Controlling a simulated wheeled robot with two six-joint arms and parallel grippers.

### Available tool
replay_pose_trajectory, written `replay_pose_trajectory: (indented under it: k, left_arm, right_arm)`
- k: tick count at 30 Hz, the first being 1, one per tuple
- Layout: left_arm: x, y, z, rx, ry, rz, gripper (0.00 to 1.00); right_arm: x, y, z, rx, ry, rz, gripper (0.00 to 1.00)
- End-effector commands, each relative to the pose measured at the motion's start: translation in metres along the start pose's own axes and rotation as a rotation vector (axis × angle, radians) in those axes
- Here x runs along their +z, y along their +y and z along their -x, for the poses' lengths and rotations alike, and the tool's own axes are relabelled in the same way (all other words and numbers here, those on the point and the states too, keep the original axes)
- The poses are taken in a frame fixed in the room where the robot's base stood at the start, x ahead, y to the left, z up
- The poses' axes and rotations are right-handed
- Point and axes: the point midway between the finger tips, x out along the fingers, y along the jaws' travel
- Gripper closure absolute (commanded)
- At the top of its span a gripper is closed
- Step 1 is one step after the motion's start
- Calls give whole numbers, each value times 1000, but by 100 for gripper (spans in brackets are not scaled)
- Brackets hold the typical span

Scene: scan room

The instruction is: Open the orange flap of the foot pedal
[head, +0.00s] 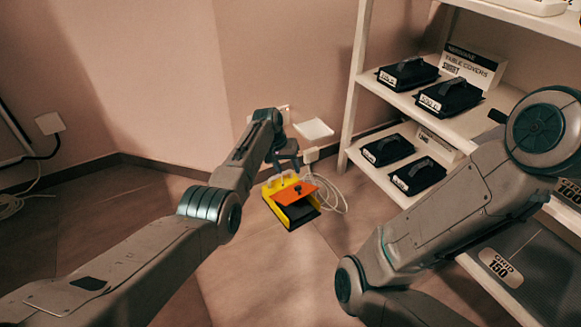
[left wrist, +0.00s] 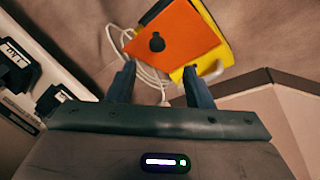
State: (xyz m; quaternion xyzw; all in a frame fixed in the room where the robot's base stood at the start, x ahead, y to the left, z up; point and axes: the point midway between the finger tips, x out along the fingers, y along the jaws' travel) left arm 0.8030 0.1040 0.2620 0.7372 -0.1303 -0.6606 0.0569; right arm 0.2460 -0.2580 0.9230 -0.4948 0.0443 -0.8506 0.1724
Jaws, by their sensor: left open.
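The foot pedal (head: 270,203) stands on the floor ahead, with a yellow body and a dark front part. Its orange flap (head: 294,193), with a black knob on it, lies over the upper part; dark pedal surface shows below the flap's front edge. How far the flap is tilted is hard to tell. My left gripper (head: 287,163) is just behind and above the pedal. In the left wrist view its open fingers (left wrist: 160,80) point at the orange flap (left wrist: 190,32) and yellow body (left wrist: 216,58), with nothing between them. My right gripper is out of view.
A white cable (head: 330,192) lies looped on the floor beside the pedal. A shelf rack (head: 350,110) with several black cases stands at the right. The wall is close behind the pedal. The floor at the left and front of the pedal is clear.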

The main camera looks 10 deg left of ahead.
Motion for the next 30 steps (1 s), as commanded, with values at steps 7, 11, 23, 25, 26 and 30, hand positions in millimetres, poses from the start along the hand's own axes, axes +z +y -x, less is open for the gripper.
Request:
replay_pose_trajectory:
  k: [7,11,23,25,26,30]
  left_arm:
    - [0,0,21,0,0,0,53]
    - [0,0,22,0,0,0,53]
    - [-14,-7,26,-13,130,0,97]
    - [-27,-12,34,-25,260,-1,100]
    - [-33,-15,40,-32,327,-1,100]
    - [-53,-28,86,-70,684,-11,100]
  right_arm:
    - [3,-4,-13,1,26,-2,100]
    - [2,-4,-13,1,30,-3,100]
    - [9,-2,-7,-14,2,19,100]
    - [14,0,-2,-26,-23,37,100]
    - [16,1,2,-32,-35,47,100]
    - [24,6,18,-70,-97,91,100]
